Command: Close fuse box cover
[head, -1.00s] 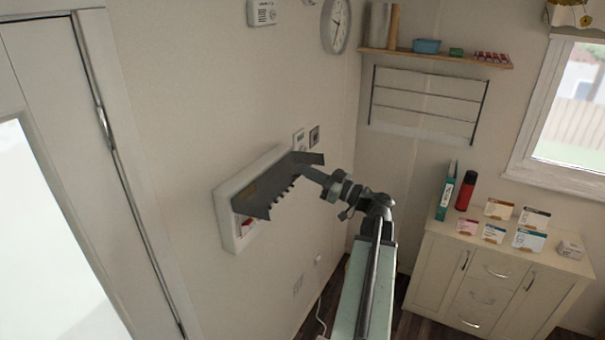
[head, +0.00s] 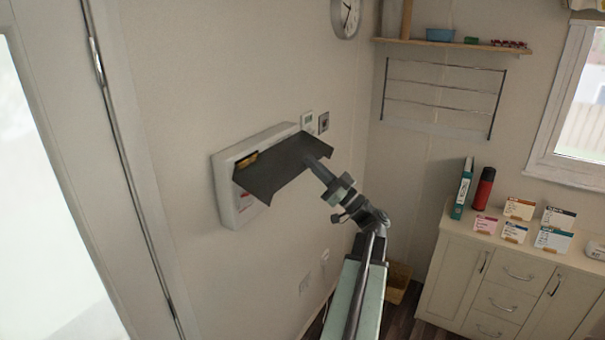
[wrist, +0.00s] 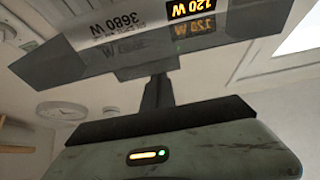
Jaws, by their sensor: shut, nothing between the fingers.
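The white fuse box (head: 228,196) is on the wall left of centre in the head view. Its dark grey cover (head: 275,172) stands partly open, sloping out from the box, with its outer edge away from the wall. My gripper (head: 313,162) is shut and empty at the right part of the cover. In the wrist view my gripper (wrist: 160,80) meets the panel's lower edge; contact is not certain.
Small wall plates (head: 315,123) are right of the box. A door (head: 75,200) stands at the left. A cabinet (head: 500,280) with a red flask (head: 484,188) and several cards is at the right. The wall below the box is mostly clear.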

